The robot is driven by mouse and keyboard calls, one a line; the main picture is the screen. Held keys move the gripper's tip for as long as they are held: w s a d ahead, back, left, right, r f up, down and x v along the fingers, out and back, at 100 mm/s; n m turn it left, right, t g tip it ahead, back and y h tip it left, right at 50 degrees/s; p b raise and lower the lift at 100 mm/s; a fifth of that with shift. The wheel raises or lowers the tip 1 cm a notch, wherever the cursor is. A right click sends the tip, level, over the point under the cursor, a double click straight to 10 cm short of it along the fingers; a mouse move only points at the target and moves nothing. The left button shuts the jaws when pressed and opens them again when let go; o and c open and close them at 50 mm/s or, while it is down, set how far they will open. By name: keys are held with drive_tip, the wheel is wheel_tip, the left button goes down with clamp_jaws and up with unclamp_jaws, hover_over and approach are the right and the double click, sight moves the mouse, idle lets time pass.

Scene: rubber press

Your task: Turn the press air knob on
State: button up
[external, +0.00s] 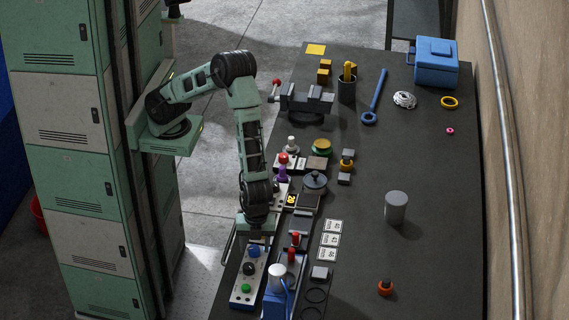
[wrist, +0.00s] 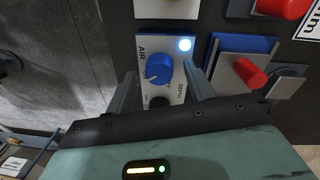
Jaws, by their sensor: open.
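The press air knob (wrist: 158,68) is blue with a white pointer mark and sits on a pale panel (wrist: 178,42) lettered AIR and OFF. The pointer slants up to the left or down to the right; I cannot tell its exact setting. A round lamp (wrist: 185,45) beside it glows bluish white. The knob also shows in the external view (external: 254,251), just below my gripper (external: 250,238). In the wrist view my gripper (wrist: 161,82) is open, one finger on each side of the knob, with visible gaps. It holds nothing.
A black knob (wrist: 158,102) marked DEPTH lies close to the air knob, partly hidden by my gripper. A green button (external: 246,288) sits farther along the panel. A red handle (wrist: 250,74) stands to the right.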

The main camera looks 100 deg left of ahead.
sight(258, 249)
wheel_tip(258, 249, up, 17)
drive_tip(key=b, duration=0.2)
drive_tip(key=shift+w+a+b, duration=0.15)
drive_tip(key=shift+w+b, duration=0.2)
drive_tip(key=shift+w, duration=0.1)
drive_tip(key=shift+f, duration=0.1)
drive_tip(key=w+a+n+y, duration=0.15)
drive_tip(key=a+n, duration=0.85)
drive_tip(key=a, duration=2.2)
drive_tip(key=s+a+f+n, duration=0.1)
drive_tip(key=s+a+n, duration=1.2)
drive_tip(key=s+a, duration=0.6)
drive_tip(key=shift+s+t+h, duration=0.3)
drive_tip(key=shift+s+h, duration=0.05)
drive_tip(key=shift+s, duration=0.5)
drive_tip(key=shift+f, duration=0.1)
